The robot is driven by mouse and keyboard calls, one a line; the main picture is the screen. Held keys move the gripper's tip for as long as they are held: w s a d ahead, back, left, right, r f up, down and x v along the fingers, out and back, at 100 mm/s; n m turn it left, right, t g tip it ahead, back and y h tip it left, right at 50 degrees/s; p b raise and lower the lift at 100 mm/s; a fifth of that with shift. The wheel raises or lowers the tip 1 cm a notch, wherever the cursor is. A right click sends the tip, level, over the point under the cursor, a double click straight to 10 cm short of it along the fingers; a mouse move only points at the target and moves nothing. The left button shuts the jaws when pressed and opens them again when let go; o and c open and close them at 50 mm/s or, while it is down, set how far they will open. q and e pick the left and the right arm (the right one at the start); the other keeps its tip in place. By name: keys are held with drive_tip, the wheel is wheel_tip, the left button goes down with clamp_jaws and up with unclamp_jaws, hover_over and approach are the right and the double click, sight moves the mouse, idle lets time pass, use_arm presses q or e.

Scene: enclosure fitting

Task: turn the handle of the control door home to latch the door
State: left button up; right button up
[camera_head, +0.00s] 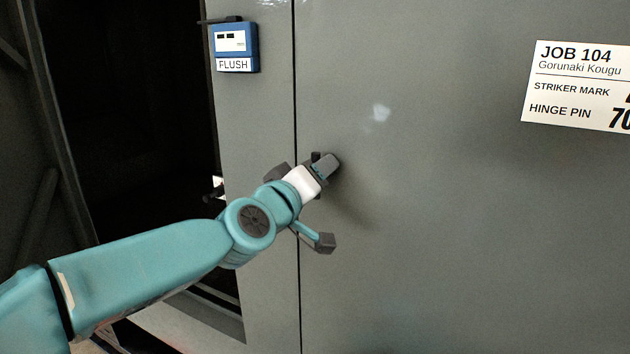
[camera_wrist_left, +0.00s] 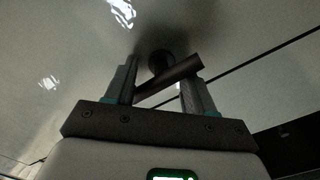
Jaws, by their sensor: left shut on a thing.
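The control door (camera_head: 430,230) is the broad grey panel right of a thin dark vertical seam. It looks about level with the grey strip beside it. My left gripper (camera_head: 325,165) is against the door just right of the seam, at the handle, which is mostly hidden behind it in the head view. In the left wrist view, the handle (camera_wrist_left: 170,79) is a dark bar on a round boss, lying slanted between the two fingers of my left gripper (camera_wrist_left: 160,88). The fingers are shut on it. My right gripper is not in view.
A blue gauge box (camera_head: 234,42) marked FLUSH sits on the grey strip (camera_head: 258,120) left of the seam. A white job label (camera_head: 580,87) is on the door at upper right. A dark opening (camera_head: 130,120) lies at left. The door face around the handle is clear.

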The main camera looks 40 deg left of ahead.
use_arm(q)
drive_tip(key=shift+o, duration=1.4)
drive_tip(key=shift+d+f+n, duration=0.1)
drive_tip(key=shift+n, duration=1.1)
drive_tip(key=o, duration=0.9)
drive_tip(key=shift+o, duration=0.2)
